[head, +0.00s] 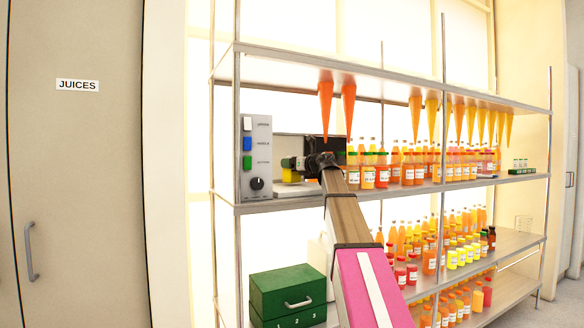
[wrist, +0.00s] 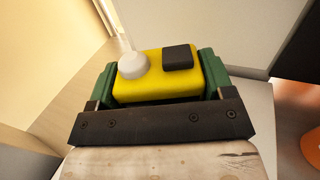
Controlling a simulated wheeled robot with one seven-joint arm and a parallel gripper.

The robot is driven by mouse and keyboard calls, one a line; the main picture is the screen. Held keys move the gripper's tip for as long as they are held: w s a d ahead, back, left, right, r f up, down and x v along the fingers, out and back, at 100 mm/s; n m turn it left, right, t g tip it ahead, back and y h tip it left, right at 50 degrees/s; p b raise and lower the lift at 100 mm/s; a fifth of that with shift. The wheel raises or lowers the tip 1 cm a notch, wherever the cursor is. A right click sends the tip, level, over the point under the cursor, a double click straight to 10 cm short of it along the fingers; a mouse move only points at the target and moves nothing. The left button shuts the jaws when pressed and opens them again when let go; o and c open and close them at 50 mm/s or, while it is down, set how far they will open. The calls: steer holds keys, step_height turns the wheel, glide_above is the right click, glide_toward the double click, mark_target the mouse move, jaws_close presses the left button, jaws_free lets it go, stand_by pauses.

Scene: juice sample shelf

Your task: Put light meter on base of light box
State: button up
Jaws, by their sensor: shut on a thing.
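The light meter (wrist: 155,88) is a yellow block with a white dome and a black square on its face. In the wrist view my gripper (wrist: 158,77) is shut on it, with a green finger at each side. The light box (head: 258,150) is a grey unit with coloured buttons and a knob, at the left end of the upper shelf. In the head view my gripper (head: 292,163) is inside or just in front of its opening, above the pale base (head: 292,189). The meter shows there as a small yellow patch (head: 290,176). Whether it touches the base is unclear.
Juice bottles and jars (head: 380,172) stand close to the right of the light box. Orange cones (head: 326,102) hang above, near my arm. A green drawer box (head: 288,293) sits lower down. A metal shelf post (head: 237,130) is at the left.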

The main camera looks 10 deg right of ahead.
steer(key=shift+f, duration=0.45)
steer(key=shift+f, duration=0.1)
steer(key=o, duration=1.1)
steer(key=v, duration=1.2)
